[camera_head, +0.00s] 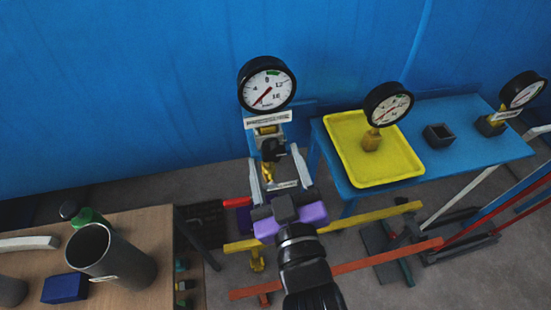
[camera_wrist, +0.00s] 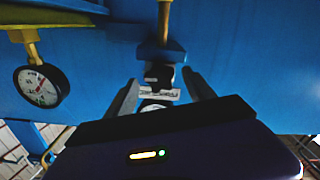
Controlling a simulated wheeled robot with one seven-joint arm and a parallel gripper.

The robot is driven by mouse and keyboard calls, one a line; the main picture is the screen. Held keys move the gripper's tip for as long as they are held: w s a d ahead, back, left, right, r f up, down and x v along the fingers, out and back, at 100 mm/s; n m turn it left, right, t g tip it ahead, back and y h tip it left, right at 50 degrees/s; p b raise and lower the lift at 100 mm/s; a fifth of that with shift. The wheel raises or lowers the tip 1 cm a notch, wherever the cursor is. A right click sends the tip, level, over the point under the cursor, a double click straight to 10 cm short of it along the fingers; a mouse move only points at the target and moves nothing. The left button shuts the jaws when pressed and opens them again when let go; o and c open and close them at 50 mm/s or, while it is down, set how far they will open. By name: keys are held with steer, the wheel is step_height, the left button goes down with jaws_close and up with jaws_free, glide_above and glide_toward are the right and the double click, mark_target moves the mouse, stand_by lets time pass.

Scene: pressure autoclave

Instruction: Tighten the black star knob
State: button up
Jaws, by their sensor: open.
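A black knob (camera_head: 272,148), likely the star knob, sits on a brass fitting below a large round pressure gauge (camera_head: 267,83) with a white label. My gripper (camera_head: 273,156) is open, with its two grey fingers on either side of the knob. In the wrist view, which looks upside down, the dark knob (camera_wrist: 160,74) lies between the spread fingertips (camera_wrist: 160,79). I cannot tell whether either finger touches it. The knob's star shape is too small to make out.
A blue table (camera_head: 460,150) at right holds a yellow tray (camera_head: 343,153) with a second gauge (camera_head: 388,104), a small black box (camera_head: 438,135) and a third gauge (camera_head: 522,90). A wooden table (camera_head: 150,220) with a grey cylinder (camera_head: 110,258) stands at left. A blue wall is behind.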

steer(key=v, duration=0.7)
steer(key=shift+b, duration=0.45)
steer(key=s+d+f+m+g+h, duration=0.1)
steer(key=s+d+f+m+h, duration=0.1)
steer(key=s+d, duration=0.8)
steer(key=s+d+f+m+g+h, duration=0.1)
steer(key=s+d+f+m+h, duration=0.2)
steer(key=s+d+f, duration=0.4)
steer(key=s+d+m, duration=0.1)
steer(key=s+d, duration=0.2)
steer(key=s, duration=0.2)
steer(key=shift+f+m+g, duration=0.25)
steer(key=shift+m+g, duration=0.05)
